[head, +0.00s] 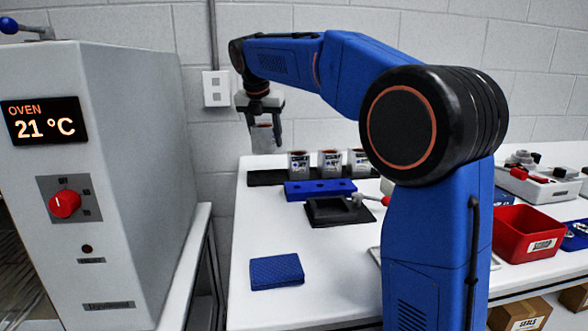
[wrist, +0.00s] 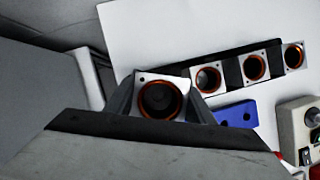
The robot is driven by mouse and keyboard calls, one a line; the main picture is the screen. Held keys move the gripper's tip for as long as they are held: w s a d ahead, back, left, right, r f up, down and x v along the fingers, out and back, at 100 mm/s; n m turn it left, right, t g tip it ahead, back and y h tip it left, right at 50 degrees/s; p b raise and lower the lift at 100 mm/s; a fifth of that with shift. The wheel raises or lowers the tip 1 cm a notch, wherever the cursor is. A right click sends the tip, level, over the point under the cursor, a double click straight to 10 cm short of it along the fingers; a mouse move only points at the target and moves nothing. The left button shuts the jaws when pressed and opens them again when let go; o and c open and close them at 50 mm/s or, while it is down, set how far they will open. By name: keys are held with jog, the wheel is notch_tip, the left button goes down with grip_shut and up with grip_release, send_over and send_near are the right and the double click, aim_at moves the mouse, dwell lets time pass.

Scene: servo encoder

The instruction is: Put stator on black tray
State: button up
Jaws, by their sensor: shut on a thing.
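My gripper (head: 264,122) is shut on a stator (head: 262,139), a grey-silver housing held upright in the air over the table's back left. In the wrist view the held stator (wrist: 160,98) shows its orange ring and dark bore between the fingers. A long black tray (head: 266,178) lies at the back of the table, below and to the right of the gripper. Three similar stators (head: 299,164) stand in a row on it, and its left end is bare in the head view. The row also shows in the wrist view (wrist: 255,67).
A blue block with holes (head: 320,190) lies in front of the black tray. A black square fixture (head: 328,213) with a red-tipped lever is nearer. A blue cloth (head: 277,271) lies front left. The oven (head: 150,180) stands left. A red bin (head: 524,232) is right.

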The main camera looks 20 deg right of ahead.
aim_at(261, 133)
jog(key=shift+f, duration=4.3)
jog(key=shift+f, duration=0.1)
jog(key=o, duration=1.5)
jog(key=shift+o, duration=0.2)
jog(key=v, duration=1.2)
jog(key=shift+s+a, duration=0.1)
